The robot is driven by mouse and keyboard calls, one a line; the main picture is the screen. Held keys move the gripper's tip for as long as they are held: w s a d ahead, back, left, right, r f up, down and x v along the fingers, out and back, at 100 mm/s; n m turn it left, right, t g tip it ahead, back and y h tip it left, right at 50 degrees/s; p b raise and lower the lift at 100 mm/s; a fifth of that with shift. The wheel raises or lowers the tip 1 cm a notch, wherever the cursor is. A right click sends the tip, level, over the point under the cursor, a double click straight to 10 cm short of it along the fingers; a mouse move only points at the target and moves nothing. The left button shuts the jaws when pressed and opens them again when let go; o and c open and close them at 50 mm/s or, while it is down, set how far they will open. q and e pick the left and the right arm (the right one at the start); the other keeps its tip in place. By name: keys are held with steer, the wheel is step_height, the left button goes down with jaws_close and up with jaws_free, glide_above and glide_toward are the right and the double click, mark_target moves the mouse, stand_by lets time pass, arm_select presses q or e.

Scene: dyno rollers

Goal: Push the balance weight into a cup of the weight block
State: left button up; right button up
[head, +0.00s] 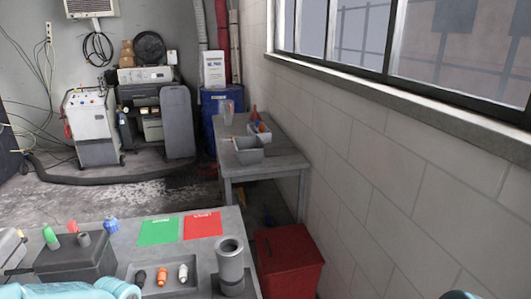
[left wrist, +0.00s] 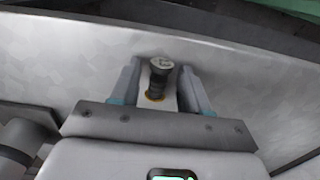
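In the left wrist view, my left gripper (left wrist: 160,84) has a finger on each side of a small dark, round piece (left wrist: 157,80) with a pale top and a yellow ring at its base, probably the balance weight. Whether the fingers press on it is not clear. In the head view, a dark grey box-like block (head: 75,264), possibly the weight block, stands on the near table at lower left. A short grey cylinder (head: 83,240) sits on it.
A shallow tray (head: 139,287) on the near table holds a black, an orange and a white piece. A tall grey canister (head: 231,267) stands right of it. Green (head: 158,231) and red (head: 203,225) mats lie behind. A red bin (head: 288,262) stands beyond the table's right edge.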

arm_select(q)
jaws_close()
steer(key=shift+r+p, duration=2.1)
steer(key=shift+r, duration=0.9)
